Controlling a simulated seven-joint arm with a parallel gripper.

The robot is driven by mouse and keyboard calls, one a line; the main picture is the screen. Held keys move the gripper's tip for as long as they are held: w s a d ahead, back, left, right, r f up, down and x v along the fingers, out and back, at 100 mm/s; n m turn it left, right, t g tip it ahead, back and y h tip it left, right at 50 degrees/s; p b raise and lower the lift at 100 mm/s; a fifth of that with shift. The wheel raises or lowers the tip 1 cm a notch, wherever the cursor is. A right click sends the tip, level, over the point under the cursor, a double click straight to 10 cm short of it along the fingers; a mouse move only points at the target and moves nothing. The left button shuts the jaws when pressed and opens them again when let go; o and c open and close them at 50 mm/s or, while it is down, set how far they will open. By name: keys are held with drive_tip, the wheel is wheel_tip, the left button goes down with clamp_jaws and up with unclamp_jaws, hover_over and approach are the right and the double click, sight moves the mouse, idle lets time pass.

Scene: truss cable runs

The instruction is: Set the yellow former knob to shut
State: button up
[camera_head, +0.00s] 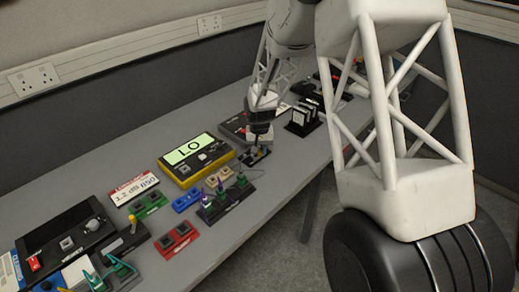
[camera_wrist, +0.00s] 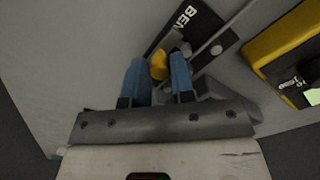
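The yellow former knob (camera_wrist: 159,66) shows in the wrist view on a black base (camera_wrist: 198,32) with white lettering that I can read only in part. My gripper (camera_wrist: 158,78) has two blue fingers, one on each side of the knob. The fingers stand apart, and whether either touches the knob is hard to tell. In the head view my gripper (camera_head: 259,143) points down over the small black base (camera_head: 254,157) on the bench. The knob is small there and partly hidden by the gripper.
A yellow device (camera_head: 208,164) with a green screen reading LO lies left of my gripper. Black upright pieces (camera_head: 303,117) stand to its right. Green connectors (camera_head: 148,205), a red block (camera_head: 179,240) and a black panel (camera_head: 64,238) lie further left. The grey bench's front edge is near.

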clamp_jaws()
drive_tip(key=shift+w+a, duration=0.65)
drive_tip(key=shift+o, duration=2.4)
unclamp_jaws()
drive_tip(key=shift+r, duration=0.15)
wheel_tip(320, 180, up, 8)
drive_tip(key=shift+f, duration=0.25)
drive_tip(key=shift+r, duration=0.1)
